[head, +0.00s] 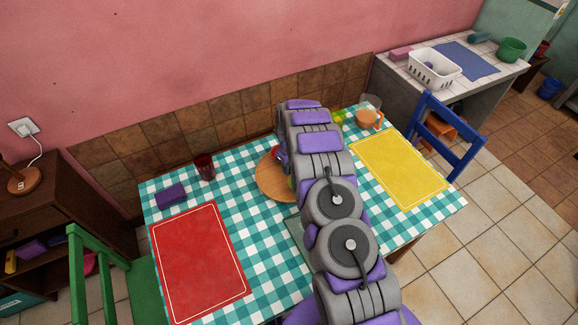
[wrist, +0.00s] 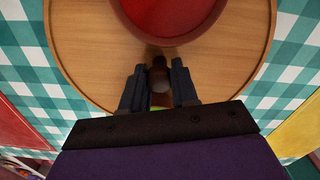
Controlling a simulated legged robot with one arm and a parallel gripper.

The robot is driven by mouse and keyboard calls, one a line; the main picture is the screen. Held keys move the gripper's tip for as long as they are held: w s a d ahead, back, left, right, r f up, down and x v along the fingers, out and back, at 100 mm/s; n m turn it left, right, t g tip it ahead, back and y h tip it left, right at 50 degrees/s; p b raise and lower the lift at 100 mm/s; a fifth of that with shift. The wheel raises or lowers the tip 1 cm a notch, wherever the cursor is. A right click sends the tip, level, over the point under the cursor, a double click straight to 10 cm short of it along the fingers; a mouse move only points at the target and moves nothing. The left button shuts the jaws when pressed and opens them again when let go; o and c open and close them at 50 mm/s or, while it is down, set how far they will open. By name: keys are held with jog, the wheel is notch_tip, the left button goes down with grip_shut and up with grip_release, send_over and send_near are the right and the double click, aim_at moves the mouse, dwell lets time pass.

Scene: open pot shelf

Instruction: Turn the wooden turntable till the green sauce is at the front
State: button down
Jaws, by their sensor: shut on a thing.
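The round wooden turntable (head: 272,180) is on the checked table, partly hidden behind my arm. In the wrist view the turntable (wrist: 90,60) fills much of the picture. A large red round thing (wrist: 170,12) is on it at the top; a bit of red (head: 275,153) also shows by my arm in the head view. My gripper (wrist: 158,78) is shut on a small dark brown knob (wrist: 158,73) over the turntable. A sliver of green (wrist: 152,108) shows just behind the fingers, mostly hidden; I cannot tell if it is the green sauce.
A red mat (head: 198,262) lies at left and a yellow mat (head: 398,168) at right. A dark red cup (head: 205,167) and a purple block (head: 171,194) stand at the back left. An orange mug (head: 368,119) is at the back right. Green and blue chairs (head: 450,140) flank the table.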

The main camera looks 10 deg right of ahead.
jog(key=shift+w+r, duration=0.25)
jog(key=shift+w, duration=0.05)
jog(key=c, duration=1.2)
grip_release()
jog(key=shift+c, duration=0.2)
jog(key=o, duration=0.4)
jog(key=shift+s+a+f, duration=0.1)
jog(key=shift+s+f, duration=0.05)
notch_tip(320, 180, up, 17)
jog(key=shift+r+p, duration=0.1)
jog(key=shift+p, duration=0.85)
